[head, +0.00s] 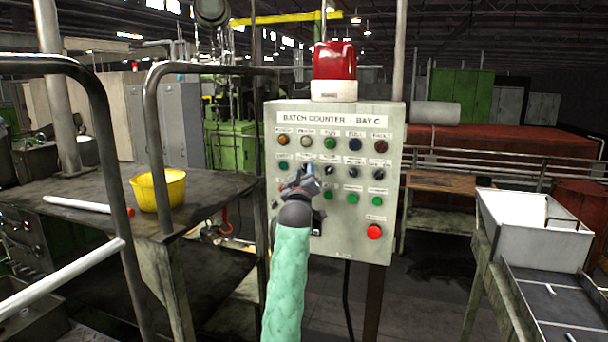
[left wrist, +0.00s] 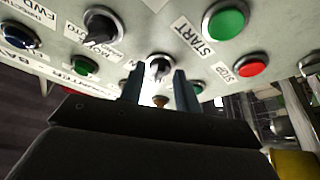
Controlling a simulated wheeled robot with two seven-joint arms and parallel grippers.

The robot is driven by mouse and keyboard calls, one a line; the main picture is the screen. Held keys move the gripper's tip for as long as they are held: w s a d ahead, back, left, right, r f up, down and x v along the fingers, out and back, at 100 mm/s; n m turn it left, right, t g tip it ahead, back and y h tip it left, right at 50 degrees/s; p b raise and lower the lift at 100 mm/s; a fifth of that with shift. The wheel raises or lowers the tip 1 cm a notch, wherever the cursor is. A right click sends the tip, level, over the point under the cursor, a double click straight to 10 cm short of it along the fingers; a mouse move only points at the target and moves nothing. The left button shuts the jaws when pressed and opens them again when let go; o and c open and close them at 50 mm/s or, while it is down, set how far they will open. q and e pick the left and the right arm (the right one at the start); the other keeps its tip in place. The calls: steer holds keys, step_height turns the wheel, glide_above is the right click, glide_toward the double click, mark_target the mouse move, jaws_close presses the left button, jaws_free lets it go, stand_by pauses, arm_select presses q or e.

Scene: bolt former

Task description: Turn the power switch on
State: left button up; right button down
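The grey control panel (head: 390,215), headed "BATCH COUNTER - BAY C", stands upright ahead of me. My left gripper (head: 308,172) is in front of its left-middle part and hides some controls. In the left wrist view the left gripper (left wrist: 160,85) has its two dark fingers apart, with nothing clasped between them. A small rotary switch (left wrist: 159,66) with a dark knob shows between and just beyond the fingertips. Its label is not readable, so I cannot tell whether it is the power switch. I cannot tell whether the fingers touch it. My right gripper is out of view.
Near the fingers are a green START button (left wrist: 226,19), a red STOP button (left wrist: 251,68) and a black selector (left wrist: 102,27). A red beacon (head: 334,62) tops the panel. A yellow bucket (head: 158,188) stands on the left bench; a white bin (head: 535,225) is at right.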

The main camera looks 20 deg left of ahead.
arm_select(q)
steer(key=c, duration=0.6)
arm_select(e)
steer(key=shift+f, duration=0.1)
